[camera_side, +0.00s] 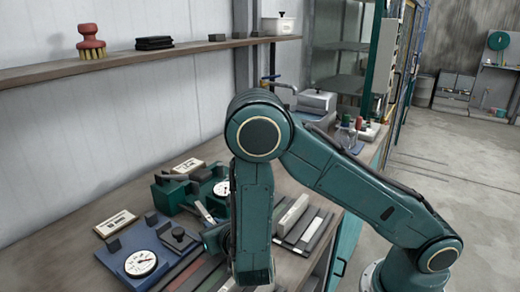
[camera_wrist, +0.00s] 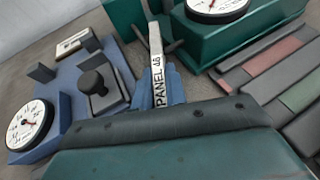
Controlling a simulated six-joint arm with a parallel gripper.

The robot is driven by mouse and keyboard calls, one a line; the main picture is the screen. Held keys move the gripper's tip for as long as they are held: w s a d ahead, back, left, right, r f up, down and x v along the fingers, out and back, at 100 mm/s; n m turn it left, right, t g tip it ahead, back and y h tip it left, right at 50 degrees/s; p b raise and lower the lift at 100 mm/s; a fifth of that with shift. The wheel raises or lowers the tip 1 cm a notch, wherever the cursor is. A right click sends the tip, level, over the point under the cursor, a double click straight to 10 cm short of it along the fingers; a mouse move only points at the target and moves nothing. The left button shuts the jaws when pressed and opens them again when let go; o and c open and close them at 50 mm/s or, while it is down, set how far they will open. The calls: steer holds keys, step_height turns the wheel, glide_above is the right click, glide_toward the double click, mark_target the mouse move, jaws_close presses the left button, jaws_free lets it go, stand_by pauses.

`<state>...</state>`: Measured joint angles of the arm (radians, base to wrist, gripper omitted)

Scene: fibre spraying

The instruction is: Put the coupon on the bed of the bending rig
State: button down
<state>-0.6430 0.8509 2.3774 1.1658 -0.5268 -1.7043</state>
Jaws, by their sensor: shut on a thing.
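My gripper (camera_wrist: 172,90) is shut on a narrow pale coupon (camera_wrist: 156,62) lettered "PANEL" with a code I cannot read surely. The coupon points away from the wrist, towards the gap between two rigs. A blue rig (camera_side: 118,262) with a white dial and dark blocks is on the left; it also shows in the wrist view (camera_wrist: 72,82). A green rig (camera_side: 168,195) with a dial stands behind; it also shows in the wrist view (camera_wrist: 205,48). I cannot tell which is the bending rig. In the side view my arm mostly hides the gripper.
Long grey, red and green strips (camera_wrist: 262,62) lie on the bench to the right of the rigs. Label cards stand by the blue rig (camera_side: 115,222) and the green rig (camera_side: 188,165). A wall shelf (camera_side: 130,62) runs above.

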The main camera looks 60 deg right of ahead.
steer(key=shift+f, duration=0.15)
steer(key=c, duration=1.4)
jaws_free()
steer(key=shift+c, duration=0.2)
steer(key=shift+v, duration=3.8)
steer(key=shift+r, duration=0.2)
